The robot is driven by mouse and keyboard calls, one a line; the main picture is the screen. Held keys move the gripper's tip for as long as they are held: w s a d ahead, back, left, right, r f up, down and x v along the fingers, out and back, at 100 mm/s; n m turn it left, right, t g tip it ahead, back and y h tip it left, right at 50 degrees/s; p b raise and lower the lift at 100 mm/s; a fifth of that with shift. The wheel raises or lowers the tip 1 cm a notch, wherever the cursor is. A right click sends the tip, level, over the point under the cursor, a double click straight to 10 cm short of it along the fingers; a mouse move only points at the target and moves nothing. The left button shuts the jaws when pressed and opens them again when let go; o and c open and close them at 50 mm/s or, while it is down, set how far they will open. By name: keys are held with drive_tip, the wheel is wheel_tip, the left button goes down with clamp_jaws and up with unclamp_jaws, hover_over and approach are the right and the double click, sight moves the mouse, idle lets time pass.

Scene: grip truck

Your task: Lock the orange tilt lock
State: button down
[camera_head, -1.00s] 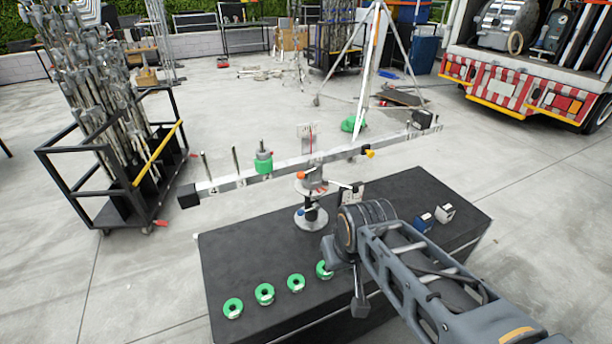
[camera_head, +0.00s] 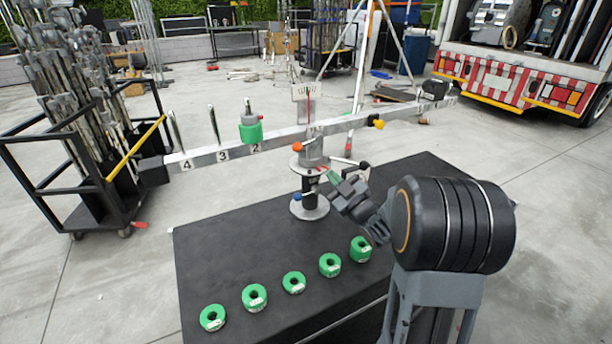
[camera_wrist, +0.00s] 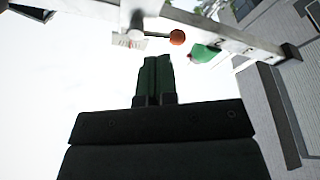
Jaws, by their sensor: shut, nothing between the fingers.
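The orange tilt lock knob (camera_head: 297,147) sits on the stand's head, just below the long numbered metal beam (camera_head: 203,157). The knob also shows in the wrist view (camera_wrist: 177,37), just beyond and right of my fingertips. My gripper (camera_head: 333,178) points up and left toward the stand, below and right of the orange knob and apart from it. Its green fingers (camera_wrist: 154,57) are shut together with nothing between them. Whether the knob is locked cannot be told.
The stand's round base (camera_head: 310,208) stands on a black table (camera_head: 235,250). Several green ring weights (camera_head: 254,297) line its front. A green weight (camera_head: 251,131) is on a beam peg. A yellow knob (camera_head: 378,123) and blue knob (camera_head: 297,196) stick out nearby.

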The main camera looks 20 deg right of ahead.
wheel_tip(320, 180, down, 3)
drive_tip(key=s+n+y+b, duration=0.2)
drive_tip(key=n+y, duration=0.1)
drive_tip(key=y, duration=0.3)
approach(307, 142)
drive_tip(key=w+a+r, duration=0.1)
drive_tip(key=w+a, duration=0.3)
drive_tip(key=a, duration=0.1)
drive_tip(key=shift+w+a+r+t, duration=0.3)
drive_tip(key=shift+a+t, duration=0.05)
drive_tip(key=shift+t, duration=0.05)
